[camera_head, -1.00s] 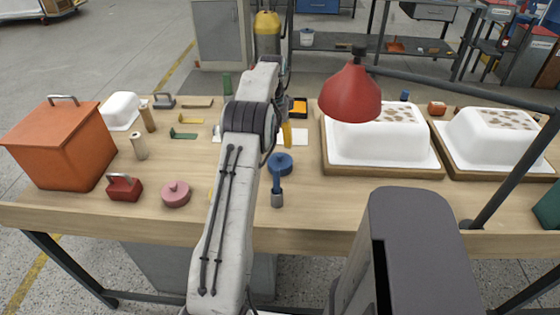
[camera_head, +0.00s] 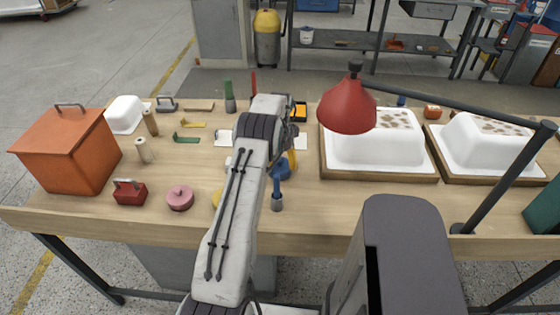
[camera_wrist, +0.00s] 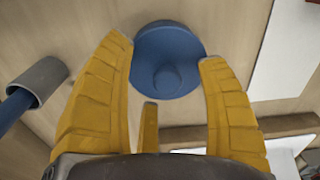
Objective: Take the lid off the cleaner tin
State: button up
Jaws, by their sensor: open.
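A round blue tin (camera_head: 283,170) with a knobbed lid stands on the workbench, partly hidden by my arm in the head view. In the wrist view its blue lid (camera_wrist: 168,62) lies just beyond and between my yellow fingertips, with the knob facing the camera. My gripper (camera_wrist: 165,52) is open and empty above it; whether a finger touches the lid I cannot tell. In the head view one yellow finger shows beside the tin. A pink round pot (camera_head: 180,199) with a knobbed lid stands farther left. No label shows which one holds cleaner.
A blue-handled tool with a grey head (camera_head: 277,203) lies close in front of the blue tin. A red lamp (camera_head: 347,106) hangs over the right side, near white tub shells (camera_head: 376,150). A red box (camera_head: 130,194) and an orange bin (camera_head: 66,152) stand left.

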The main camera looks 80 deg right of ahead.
jog(key=shift+f, duration=0.2)
grip_shut()
dwell(0.7)
